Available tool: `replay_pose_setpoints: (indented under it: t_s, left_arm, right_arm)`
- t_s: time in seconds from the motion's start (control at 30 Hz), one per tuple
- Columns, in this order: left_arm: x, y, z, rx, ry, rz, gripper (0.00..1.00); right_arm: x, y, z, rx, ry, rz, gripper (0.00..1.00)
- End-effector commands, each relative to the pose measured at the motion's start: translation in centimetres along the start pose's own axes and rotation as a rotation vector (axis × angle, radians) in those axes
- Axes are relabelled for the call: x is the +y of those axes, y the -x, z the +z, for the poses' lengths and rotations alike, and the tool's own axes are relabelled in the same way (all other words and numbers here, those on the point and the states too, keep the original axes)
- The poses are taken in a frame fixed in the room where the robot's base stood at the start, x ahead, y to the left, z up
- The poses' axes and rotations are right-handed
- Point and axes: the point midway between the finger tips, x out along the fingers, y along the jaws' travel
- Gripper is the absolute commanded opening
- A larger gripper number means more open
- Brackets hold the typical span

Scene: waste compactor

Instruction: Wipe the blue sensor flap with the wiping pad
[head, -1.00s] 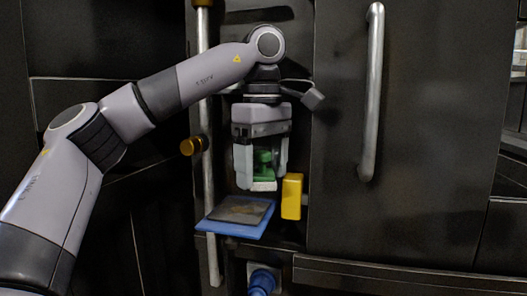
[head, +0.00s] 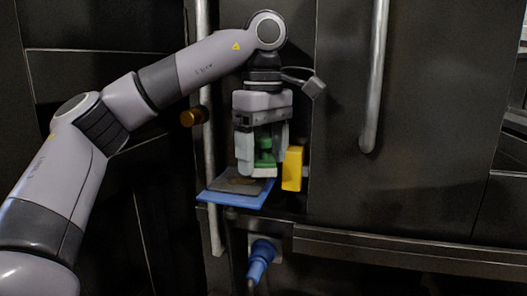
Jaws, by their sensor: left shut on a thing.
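The blue sensor flap (head: 222,197) sticks out from the dark machine front near the middle of the head view. A dark greyish-brown patch (head: 236,185) covers much of its top. My left gripper (head: 263,163) points down and is shut on the wiping pad, which has a green handle (head: 264,146) and a pale base (head: 263,171). The pad is over the rear right part of the flap, very close to its surface; I cannot tell whether they touch. My right gripper is not in view.
A yellow block (head: 293,168) is just right of the pad. A vertical metal pipe (head: 207,150) with a brass-coloured knob (head: 194,117) runs left of the flap. A blue plug (head: 261,258) is below. A large door with a long handle (head: 374,85) stands right.

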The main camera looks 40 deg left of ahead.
Motion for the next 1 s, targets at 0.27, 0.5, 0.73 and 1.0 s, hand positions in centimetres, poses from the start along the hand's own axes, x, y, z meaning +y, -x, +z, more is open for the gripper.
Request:
replay_pose_setpoints:
  t_s: [0.27,0.5,0.73,1.0]
  left_arm:
    - [0.0,-0.5,0.0,0.000,0.000,0.000,0.53]
    - [0.0,-1.0,0.0,-0.001,0.000,0.000,0.53]
    - [0.0,-1.4,0.0,-0.001,0.000,0.000,0.53]
    - [0.0,-2.0,0.0,0.000,0.000,0.000,0.53]
  right_arm:
    - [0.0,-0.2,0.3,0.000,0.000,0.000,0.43]
    - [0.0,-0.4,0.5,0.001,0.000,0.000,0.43]
    - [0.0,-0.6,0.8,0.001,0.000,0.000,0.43]
    - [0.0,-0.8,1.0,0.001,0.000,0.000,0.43]
